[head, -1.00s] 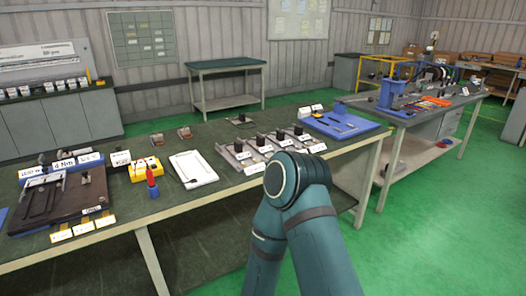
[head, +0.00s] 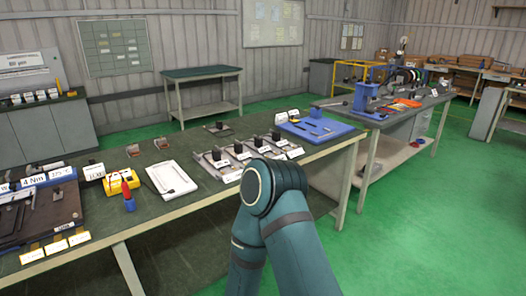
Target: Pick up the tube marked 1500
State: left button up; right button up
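I cannot pick out a tube marked 1500, as the labels are too small to read. Several small items with white labels (head: 36,97) stand in a row on the grey cabinet at the far left. Several dark-topped fixtures with white tags (head: 238,152) stand on the long workbench (head: 215,200). One of my teal arms (head: 272,205) rises from the bottom centre, with its bent joint in front of the bench edge. Neither gripper shows in the head view.
On the bench are a white tray (head: 171,180), a yellow box (head: 118,181), a red-and-blue bottle (head: 129,197) and a blue tray (head: 318,130). A second workbench (head: 385,120) stands behind at right. The green floor (head: 420,235) at right is clear.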

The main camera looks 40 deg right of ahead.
aim_at(258, 147)
jog(key=z, duration=0.75)
jog(key=i+l+z, duration=0.1)
jog(key=i+z, duration=0.9)
jog(key=z, duration=0.15)
